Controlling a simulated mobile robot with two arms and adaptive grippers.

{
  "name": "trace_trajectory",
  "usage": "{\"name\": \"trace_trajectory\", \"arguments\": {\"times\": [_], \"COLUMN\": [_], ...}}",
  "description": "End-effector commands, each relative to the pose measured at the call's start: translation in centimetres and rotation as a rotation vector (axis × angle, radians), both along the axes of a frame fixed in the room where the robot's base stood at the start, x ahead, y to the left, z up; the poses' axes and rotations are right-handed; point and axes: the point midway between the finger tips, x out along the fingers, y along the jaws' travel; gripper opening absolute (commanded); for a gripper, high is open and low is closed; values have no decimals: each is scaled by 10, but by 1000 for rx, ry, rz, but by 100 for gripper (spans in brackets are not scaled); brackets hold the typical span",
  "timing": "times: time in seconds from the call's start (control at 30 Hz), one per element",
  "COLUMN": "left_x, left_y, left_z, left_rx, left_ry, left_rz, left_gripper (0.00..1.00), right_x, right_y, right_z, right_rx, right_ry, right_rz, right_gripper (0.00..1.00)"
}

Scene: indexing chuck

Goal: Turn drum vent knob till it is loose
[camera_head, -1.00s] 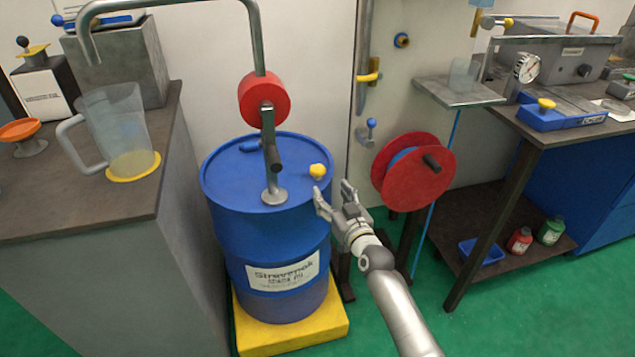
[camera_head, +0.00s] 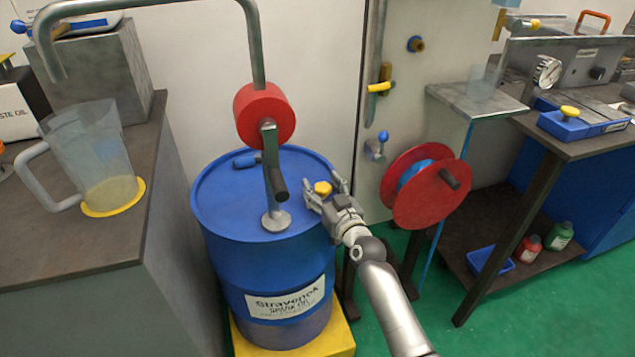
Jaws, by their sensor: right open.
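The drum vent knob (camera_head: 322,188) is a small yellow knob on the top of the blue drum (camera_head: 225,205), near its right edge. My right gripper (camera_head: 322,190) is open, with its fingers at the knob's near and right sides. I cannot tell whether the fingers touch the knob. My left gripper is not in view.
A red-bodied pump (camera_head: 264,112) with a grey pipe and crank stands on the drum, left of the knob. A red reel (camera_head: 437,190) stands to the right of my arm. A clear jug (camera_head: 90,150) stands on the left bench. The drum rests on a yellow base (camera_head: 335,343).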

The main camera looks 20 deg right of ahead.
Motion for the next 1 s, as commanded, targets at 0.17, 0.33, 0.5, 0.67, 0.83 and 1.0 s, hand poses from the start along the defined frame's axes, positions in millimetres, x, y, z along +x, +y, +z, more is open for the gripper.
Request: {"name": "trace_trajectory", "arguments": {"times": [0.17,0.33,0.5,0.67,0.83,1.0], "left_x": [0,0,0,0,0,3], "left_y": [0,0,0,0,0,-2], "left_z": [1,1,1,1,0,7], "left_rx": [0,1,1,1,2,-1], "left_ry": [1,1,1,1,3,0], "left_rz": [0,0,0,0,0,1], "left_gripper": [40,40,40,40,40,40], "right_x": [0,0,0,0,0,0], "right_y": [0,0,0,0,0,-1], "right_z": [0,0,0,0,0,-1], "right_rx": [0,0,0,0,-1,-1], "right_ry": [0,-1,0,0,0,-2], "right_rz": [0,0,0,0,2,12], "right_gripper": [58,53,31,14,14,14]}}
